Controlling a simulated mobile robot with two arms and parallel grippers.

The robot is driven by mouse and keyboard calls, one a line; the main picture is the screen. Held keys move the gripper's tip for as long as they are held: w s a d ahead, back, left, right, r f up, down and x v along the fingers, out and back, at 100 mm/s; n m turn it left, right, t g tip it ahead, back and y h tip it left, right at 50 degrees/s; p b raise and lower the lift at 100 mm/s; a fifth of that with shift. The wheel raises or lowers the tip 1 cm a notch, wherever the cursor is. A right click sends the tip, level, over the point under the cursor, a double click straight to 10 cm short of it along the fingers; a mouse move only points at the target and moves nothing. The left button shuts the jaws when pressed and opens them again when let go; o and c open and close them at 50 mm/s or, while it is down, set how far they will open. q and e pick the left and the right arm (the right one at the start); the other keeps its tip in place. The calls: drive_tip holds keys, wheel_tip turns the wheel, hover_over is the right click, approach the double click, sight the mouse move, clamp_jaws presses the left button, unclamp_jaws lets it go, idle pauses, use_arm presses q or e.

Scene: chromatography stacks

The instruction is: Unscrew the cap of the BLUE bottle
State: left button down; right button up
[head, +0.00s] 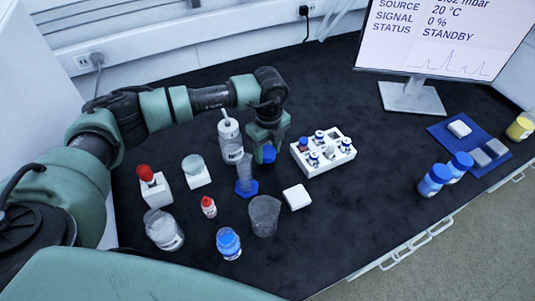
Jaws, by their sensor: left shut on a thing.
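A small clear bottle with blue at its top (228,243) stands upright at the front middle of the dark bench; I cannot tell whether that blue is a cap or its contents. My left gripper (266,148) points down at the bench's middle, behind and right of this bottle and apart from it. It is shut on a small blue, cap-like piece (268,155) that shows below its fingers. The fingers partly hide the piece. My right gripper is not in view.
A white rack with vials (323,153) is right of the gripper. A clear cylinder on a blue base (246,187), a wash bottle (230,140), a beaker (264,216) and a white block (297,197) stand close by. Two larger blue bottles (434,180) (459,167) are at right.

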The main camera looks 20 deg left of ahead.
use_arm(q)
drive_tip(key=shift+f, duration=1.15)
drive_tip(key=shift+f, duration=0.2)
drive_tip(key=c, duration=0.7)
unclamp_jaws()
drive_tip(key=shift+r, duration=0.1)
